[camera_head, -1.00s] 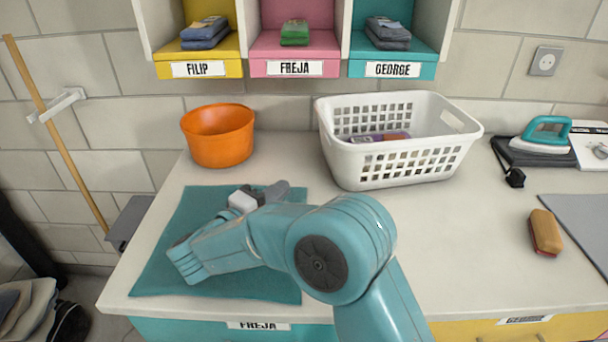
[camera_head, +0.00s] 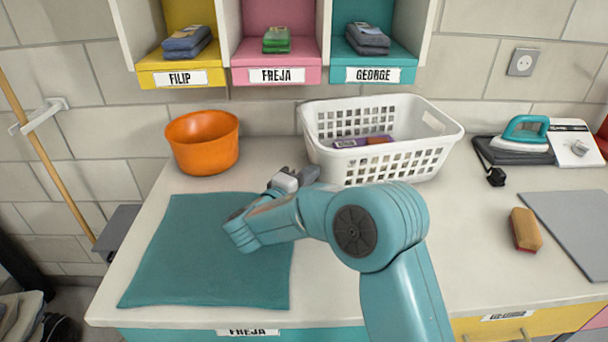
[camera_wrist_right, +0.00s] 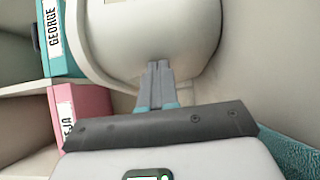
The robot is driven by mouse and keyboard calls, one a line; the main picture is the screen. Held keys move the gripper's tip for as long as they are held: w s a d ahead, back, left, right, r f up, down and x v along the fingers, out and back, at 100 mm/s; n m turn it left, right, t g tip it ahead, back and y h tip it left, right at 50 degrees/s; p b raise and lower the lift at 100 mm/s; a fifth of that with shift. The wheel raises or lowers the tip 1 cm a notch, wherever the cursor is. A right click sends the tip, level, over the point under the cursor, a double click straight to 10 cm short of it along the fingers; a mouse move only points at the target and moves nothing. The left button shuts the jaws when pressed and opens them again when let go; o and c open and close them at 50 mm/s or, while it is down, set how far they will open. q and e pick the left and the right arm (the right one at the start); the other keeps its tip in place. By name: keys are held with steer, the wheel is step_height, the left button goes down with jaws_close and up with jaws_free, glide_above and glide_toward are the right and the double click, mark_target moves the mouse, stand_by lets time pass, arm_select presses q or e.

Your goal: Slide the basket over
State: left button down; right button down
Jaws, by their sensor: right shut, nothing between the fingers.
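The white basket (camera_head: 400,162) with square holes stands upright on the counter, right of the orange bowl, with a few folded items inside. My right gripper (camera_head: 312,173) is shut and empty at the basket's left end, low near the counter. In the right wrist view the shut fingers (camera_wrist_right: 157,65) point at the basket's smooth white end wall (camera_wrist_right: 145,35); I cannot tell whether they touch it. My left gripper is not in view.
An orange bowl (camera_head: 203,142) stands left of the basket. A teal mat (camera_head: 205,260) lies under my right arm. An iron (camera_head: 527,133), a brush (camera_head: 525,230) and a grey mat (camera_head: 580,225) are to the right. Labelled cubbies (camera_head: 275,75) hang above. Counter between basket and iron is clear.

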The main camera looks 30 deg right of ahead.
mark_target(327, 171)
steer(key=d+b, duration=0.1)
steer(key=s+d, duration=0.1)
steer(key=d+b, duration=0.1)
steer(key=shift+s+d+f+b, duration=0.1)
steer(key=shift+s+f+b, duration=0.1)
steer(key=shift+s+b, duration=0.1)
steer(key=shift+d+r, duration=0.15)
steer(key=shift+d, duration=0.05)
steer(key=shift+a, duration=0.1)
